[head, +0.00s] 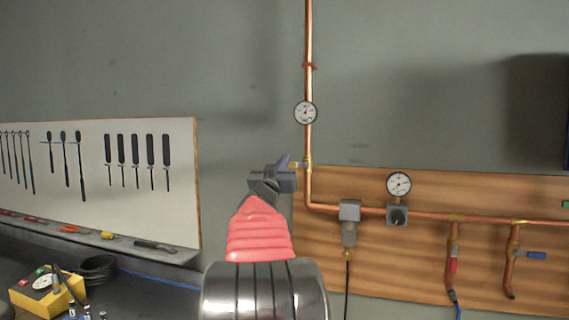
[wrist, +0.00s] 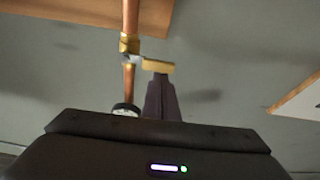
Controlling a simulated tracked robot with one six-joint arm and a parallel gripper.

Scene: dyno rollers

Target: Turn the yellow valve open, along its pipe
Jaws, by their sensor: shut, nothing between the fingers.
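The yellow valve (head: 303,164) sits on the vertical copper pipe (head: 308,135), just below a round gauge. In the wrist view, which is upside down, the valve's yellow handle (wrist: 158,66) sticks out sideways from the brass body (wrist: 130,45), across the copper pipe (wrist: 131,14). My gripper (head: 284,161) is just left of the valve in the head view. Its fingers are shut with nothing between them. In the wrist view the gripper's tips (wrist: 160,79) reach right up to the handle; whether they touch it I cannot tell.
A round gauge (head: 305,112) is on the pipe above the valve. A wooden board (head: 400,240) carries a horizontal pipe, another gauge (head: 399,185), a red-handled valve (head: 453,265) and a blue-handled valve (head: 535,255). A tool board (head: 185,190) hangs left. The wall above is bare.

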